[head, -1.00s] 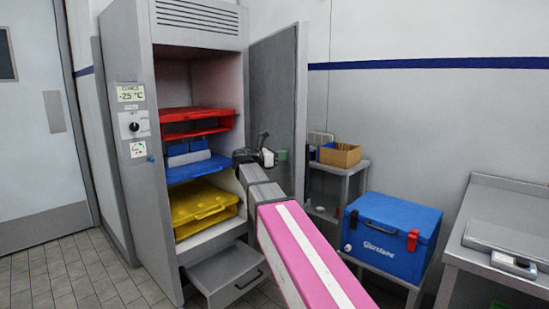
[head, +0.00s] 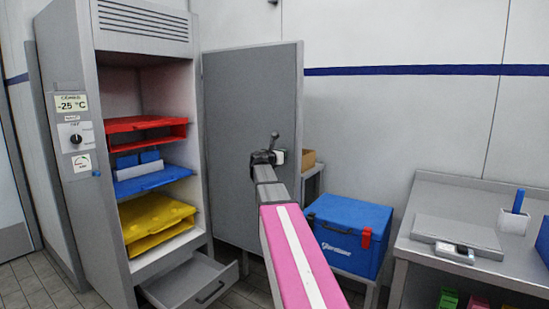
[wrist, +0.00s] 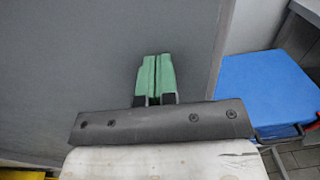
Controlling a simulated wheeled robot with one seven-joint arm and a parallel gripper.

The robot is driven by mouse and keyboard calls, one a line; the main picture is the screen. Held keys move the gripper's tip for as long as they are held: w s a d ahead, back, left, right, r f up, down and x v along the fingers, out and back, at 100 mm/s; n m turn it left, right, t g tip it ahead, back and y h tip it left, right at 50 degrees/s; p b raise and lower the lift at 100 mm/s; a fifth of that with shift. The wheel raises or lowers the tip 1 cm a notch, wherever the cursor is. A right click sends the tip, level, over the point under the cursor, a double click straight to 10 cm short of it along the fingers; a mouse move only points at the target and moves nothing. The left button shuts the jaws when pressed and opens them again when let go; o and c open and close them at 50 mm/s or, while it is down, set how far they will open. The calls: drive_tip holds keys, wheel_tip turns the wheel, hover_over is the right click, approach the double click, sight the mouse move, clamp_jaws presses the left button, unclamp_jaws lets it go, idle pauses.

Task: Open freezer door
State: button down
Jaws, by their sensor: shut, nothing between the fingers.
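The grey freezer door (head: 240,130) stands wide open, swung out to the right of the freezer cabinet (head: 62,150). Its inner face is toward me and fills much of the wrist view (wrist: 100,60). My gripper (wrist: 155,62) is shut and empty, its green fingers together in front of the door panel near its free edge. In the head view the wrist (head: 268,158) overlaps the door's right part, and the fingertips are hidden. I cannot tell whether the fingers touch the door.
Inside the freezer are a red tray (head: 145,124), a blue shelf (head: 150,180) with boxes, and a yellow tray (head: 155,220). A lower drawer (head: 195,283) sticks out. A blue cool box (head: 347,235) and a steel bench (head: 470,205) stand right.

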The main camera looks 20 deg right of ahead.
drive_tip(key=shift+x, duration=1.1)
drive_tip(key=shift+s+a, duration=0.1)
drive_tip(key=s+d+v, duration=0.1)
drive_tip(key=v, duration=1.3)
drive_tip(key=s+a+f+m+g+y, duration=0.2)
drive_tip(key=s+f+m+y, duration=0.15)
drive_tip(key=f, duration=0.65)
drive_tip(key=s+a+f+m+g+y, duration=0.1)
drive_tip(key=s+a+f+m+y, duration=0.15)
drive_tip(key=f+m, duration=0.45)
drive_tip(key=s+a+f+m+g+y, duration=0.2)
drive_tip(key=s+f+m, duration=0.15)
drive_tip(key=f, duration=0.85)
drive_tip(key=s+a+f+m+g+y, duration=0.5)
drive_tip(key=s+a+f+m, duration=0.5)
drive_tip(key=s+f, duration=0.5)
drive_tip(key=shift+a+f+m+y, duration=0.4)
drive_tip(key=shift+a+f+y, duration=0.2)
drive_tip(key=shift+a+y, duration=0.55)
drive_tip(key=shift+a, duration=0.1)
